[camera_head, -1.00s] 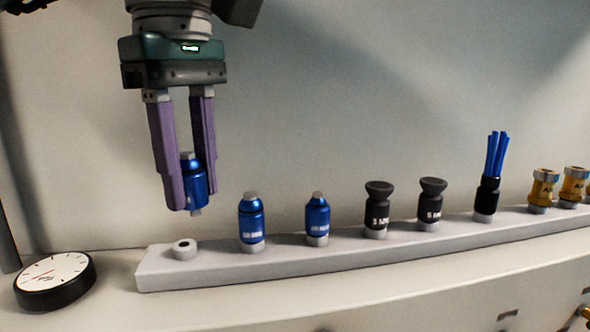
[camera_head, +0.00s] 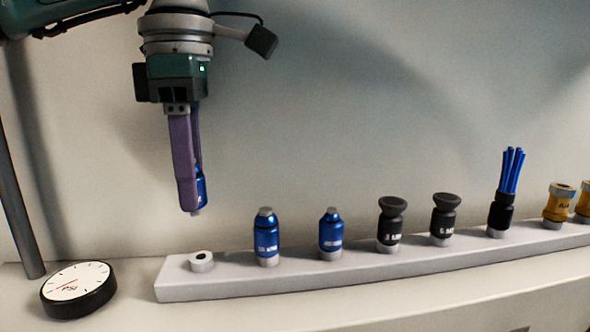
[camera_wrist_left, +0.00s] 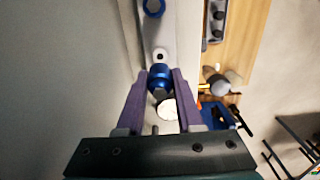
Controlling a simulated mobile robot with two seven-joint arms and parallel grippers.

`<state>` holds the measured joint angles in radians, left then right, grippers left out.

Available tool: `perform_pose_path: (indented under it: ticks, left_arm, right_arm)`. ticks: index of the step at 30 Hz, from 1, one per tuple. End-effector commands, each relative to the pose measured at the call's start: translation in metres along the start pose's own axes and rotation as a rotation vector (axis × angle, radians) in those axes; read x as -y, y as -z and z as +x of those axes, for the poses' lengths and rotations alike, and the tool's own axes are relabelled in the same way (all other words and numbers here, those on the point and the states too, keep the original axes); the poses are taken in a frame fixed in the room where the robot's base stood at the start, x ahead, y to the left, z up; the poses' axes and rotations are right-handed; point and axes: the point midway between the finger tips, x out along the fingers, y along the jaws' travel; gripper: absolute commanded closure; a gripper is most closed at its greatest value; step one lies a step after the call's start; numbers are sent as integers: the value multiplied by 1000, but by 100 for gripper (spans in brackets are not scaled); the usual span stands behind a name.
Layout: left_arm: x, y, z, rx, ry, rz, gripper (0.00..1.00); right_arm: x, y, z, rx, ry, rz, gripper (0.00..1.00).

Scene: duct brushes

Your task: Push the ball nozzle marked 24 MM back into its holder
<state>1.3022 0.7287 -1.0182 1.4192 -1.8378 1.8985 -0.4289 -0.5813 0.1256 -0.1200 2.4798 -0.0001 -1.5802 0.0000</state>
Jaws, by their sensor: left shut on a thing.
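My left gripper (camera_head: 188,204), with purple fingers, is shut on a blue ball nozzle (camera_head: 202,188). It holds the nozzle upright above and slightly left of the empty holder (camera_head: 202,260) at the left end of the grey rail (camera_head: 240,284), clear of it. A finger hides much of the nozzle in the head view, and its marking cannot be read. The left wrist view shows the nozzle (camera_wrist_left: 160,77) between the fingertips, with the holder's dark hole (camera_wrist_left: 159,54) just beyond it. My right gripper is not in view.
Two blue nozzles (camera_head: 267,238) (camera_head: 331,236), two black ones (camera_head: 391,227) (camera_head: 444,220), a blue-bristled brush (camera_head: 502,206) and brass pieces (camera_head: 559,205) stand along the rail. A round dial gauge (camera_head: 77,290) lies left of the rail. A wall rises behind.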

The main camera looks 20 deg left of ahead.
Motion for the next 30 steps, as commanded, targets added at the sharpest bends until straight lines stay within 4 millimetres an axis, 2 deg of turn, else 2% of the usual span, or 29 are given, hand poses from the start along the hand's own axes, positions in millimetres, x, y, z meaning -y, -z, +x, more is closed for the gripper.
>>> perform_pose_path:
  ticks: [15, 21, 30]
  left_arm:
    - [0, 0, 47, 1, 0, 1, 100]
    - [0, 0, 54, 1, -1, 2, 100]
    - [0, 0, 53, 1, -1, 2, 100]
  right_arm:
    - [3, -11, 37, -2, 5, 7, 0]
    - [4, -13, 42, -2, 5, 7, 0]
    - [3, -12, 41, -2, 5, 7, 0]
